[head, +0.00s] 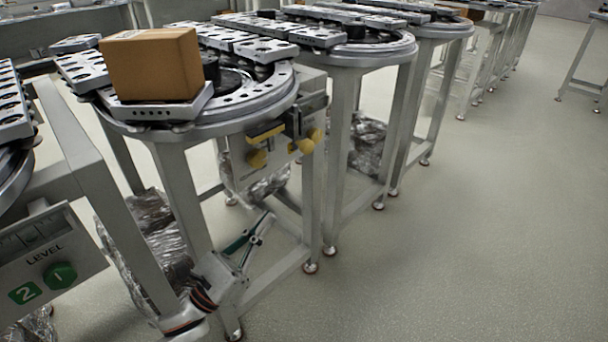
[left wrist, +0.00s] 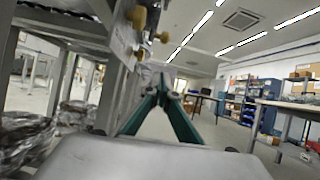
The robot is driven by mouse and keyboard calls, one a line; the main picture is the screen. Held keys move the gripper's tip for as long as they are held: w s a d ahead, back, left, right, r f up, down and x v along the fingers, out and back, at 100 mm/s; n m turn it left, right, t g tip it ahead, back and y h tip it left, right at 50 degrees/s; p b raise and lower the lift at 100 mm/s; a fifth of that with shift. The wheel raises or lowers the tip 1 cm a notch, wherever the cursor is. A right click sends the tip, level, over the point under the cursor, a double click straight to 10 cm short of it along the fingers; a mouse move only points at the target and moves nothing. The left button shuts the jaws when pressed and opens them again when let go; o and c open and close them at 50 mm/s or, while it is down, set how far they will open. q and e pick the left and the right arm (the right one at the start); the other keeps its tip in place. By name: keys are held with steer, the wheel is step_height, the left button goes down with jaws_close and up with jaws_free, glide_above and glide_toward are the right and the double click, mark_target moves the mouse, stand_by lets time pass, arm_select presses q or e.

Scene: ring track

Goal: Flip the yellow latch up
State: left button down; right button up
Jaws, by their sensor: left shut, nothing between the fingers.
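The yellow latch (head: 265,132) is a flat yellow bar on the metal control plate on the side of the round table. Yellow knobs (head: 306,146) sit close by on the same plate. In the left wrist view, yellow knobs (left wrist: 139,17) show at the top, and I cannot tell the latch from them there. My left gripper (head: 268,218) is below the plate and apart from it, beside the table's legs. Its green-edged fingers (left wrist: 162,84) meet at the tips in the left wrist view, with nothing between them. My right gripper is not in view.
A cardboard box (head: 152,65) rests on a metal carrier on the round table (head: 247,112). Clear plastic wrap (head: 160,235) lies under the tables.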

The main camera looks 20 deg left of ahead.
arm_select(q)
steer(key=shift+f+m, duration=0.1)
steer(key=shift+m, duration=0.2)
steer(key=shift+w+d, duration=0.1)
steer(key=s+r+p+x, duration=0.1)
steer(key=r+x, duration=0.1)
steer(key=x, duration=1)
steer(key=shift+r, duration=0.45)
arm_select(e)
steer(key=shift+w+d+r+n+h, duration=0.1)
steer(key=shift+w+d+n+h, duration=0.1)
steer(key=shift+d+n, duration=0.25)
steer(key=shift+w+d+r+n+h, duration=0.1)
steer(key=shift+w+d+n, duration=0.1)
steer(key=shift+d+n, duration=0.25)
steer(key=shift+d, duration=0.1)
